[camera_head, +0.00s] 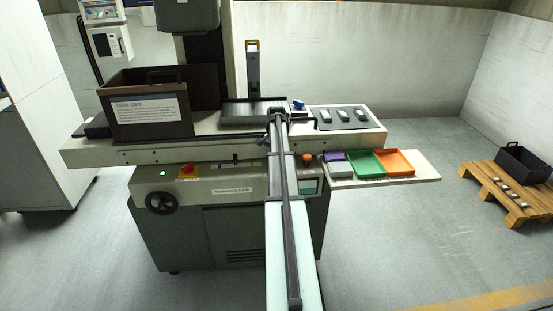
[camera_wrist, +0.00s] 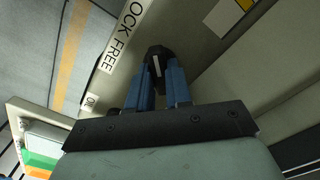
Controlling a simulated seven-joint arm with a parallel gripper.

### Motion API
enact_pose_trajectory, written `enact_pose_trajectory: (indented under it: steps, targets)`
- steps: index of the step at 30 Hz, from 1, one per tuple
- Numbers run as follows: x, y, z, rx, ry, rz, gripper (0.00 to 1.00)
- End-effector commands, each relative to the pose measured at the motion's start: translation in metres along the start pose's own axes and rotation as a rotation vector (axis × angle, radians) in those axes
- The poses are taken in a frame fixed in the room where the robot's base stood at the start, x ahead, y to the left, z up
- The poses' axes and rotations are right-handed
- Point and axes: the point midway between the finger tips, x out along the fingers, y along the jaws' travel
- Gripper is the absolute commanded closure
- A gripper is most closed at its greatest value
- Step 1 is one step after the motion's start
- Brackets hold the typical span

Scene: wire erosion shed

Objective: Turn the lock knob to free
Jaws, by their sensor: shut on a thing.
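The lock knob (camera_wrist: 157,57) is black with a white pointer line and shows at the upper middle of the wrist view. My gripper (camera_wrist: 159,78) has its two blue fingers closed on it from either side. The line runs roughly up and down in the picture; I cannot tell which word it marks. A white label reading "…OCK FREE" (camera_wrist: 117,42) lies to the left of the knob, on the same panel. In the head view my arm crosses the front of the machine, and I cannot make out the knob or fingertips there.
The machine bench (camera_head: 90,153) carries a dark brown labelled box (camera_head: 195,117). Green (camera_head: 365,164) and orange (camera_head: 394,162) trays sit on a side shelf (camera_head: 420,172) at the right. A wooden pallet (camera_head: 515,190) stands farther right. Floor is free between them.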

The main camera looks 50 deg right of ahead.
Motion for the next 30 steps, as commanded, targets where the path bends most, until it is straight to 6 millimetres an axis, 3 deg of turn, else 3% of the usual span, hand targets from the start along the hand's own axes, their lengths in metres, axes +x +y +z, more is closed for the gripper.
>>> enact_pose_trajectory:
  steps: [11, 30]
  targets:
    - [0.0002, -0.0001, -0.0002, -0.188, -0.003, 0.0, 1.0]
    - [0.0004, 0.0, -0.0003, -0.79, -0.003, -0.001, 1.0]
